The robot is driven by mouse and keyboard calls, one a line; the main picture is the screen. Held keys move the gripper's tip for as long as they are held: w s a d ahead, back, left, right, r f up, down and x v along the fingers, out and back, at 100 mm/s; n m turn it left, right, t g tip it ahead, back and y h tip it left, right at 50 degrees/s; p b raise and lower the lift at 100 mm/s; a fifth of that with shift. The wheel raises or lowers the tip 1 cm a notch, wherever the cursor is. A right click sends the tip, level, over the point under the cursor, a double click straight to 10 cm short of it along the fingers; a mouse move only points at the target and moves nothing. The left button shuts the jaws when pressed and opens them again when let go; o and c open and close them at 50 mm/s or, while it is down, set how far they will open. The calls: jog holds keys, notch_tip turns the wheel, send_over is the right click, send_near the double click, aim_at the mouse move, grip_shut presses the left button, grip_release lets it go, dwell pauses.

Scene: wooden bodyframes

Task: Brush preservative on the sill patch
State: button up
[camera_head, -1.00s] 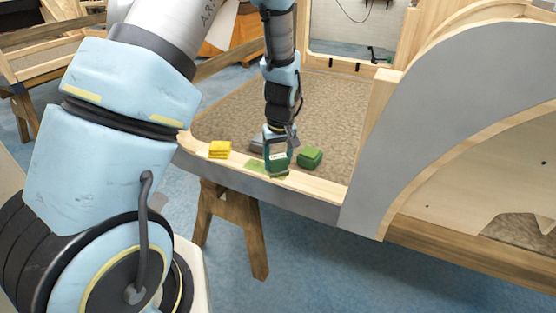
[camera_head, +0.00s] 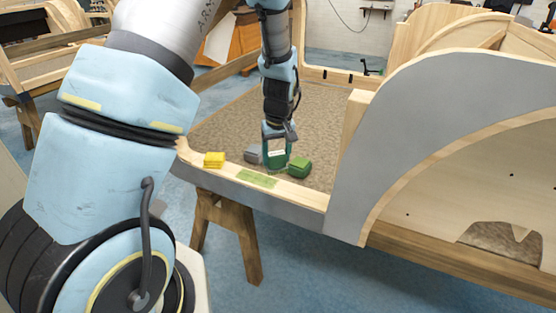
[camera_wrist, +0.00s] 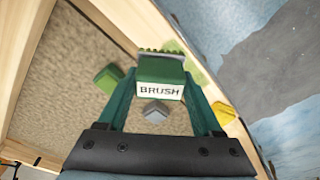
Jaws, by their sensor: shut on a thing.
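My gripper (camera_head: 276,160) is shut on the brush, a green block with a white label reading BRUSH (camera_wrist: 160,80), its bristles at the far side. In the head view the gripper hangs over the inner side of the sill (camera_head: 300,193), near the green and grey blocks. The sill patch (camera_head: 257,179) is a flat light-green rectangle on the wooden sill, in front of and left of the gripper. In the wrist view the patch (camera_wrist: 196,68) shows partly, behind and right of the brush. The brush appears apart from it.
A yellow block (camera_head: 214,160) sits on the sill at left. A green block (camera_head: 299,167) is right of the gripper, a grey block (camera_head: 253,154) left of it. A grey arched panel (camera_head: 430,120) rises at the right. A wooden trestle (camera_head: 228,230) stands below.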

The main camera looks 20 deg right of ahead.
jog(key=shift+r+p, duration=0.45)
jog(key=shift+r, duration=0.45)
